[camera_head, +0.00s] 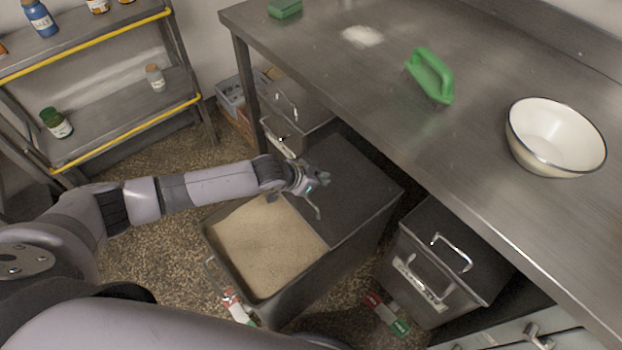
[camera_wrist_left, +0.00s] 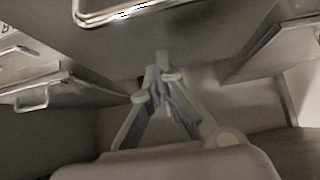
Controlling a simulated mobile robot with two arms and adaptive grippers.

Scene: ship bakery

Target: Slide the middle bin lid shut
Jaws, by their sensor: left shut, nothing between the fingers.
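The middle bin (camera_head: 345,258) stands on the floor, pulled out from under the steel table. Its dark lid (camera_head: 352,182) covers the rear part, and the front part is open, showing pale tan grainy contents (camera_head: 262,245). My left gripper (camera_head: 317,190) is over the front part of the lid, near the edge of the opening. Its fingers (camera_wrist_left: 160,76) are together and empty in the left wrist view. Whether they touch the lid I cannot tell. The gripper and wrist hide part of the lid's front edge. My right gripper is not in view.
A closed bin (camera_head: 445,262) stands to the right and another (camera_head: 292,108) behind left. A shelf rack (camera_head: 120,120) is at left.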

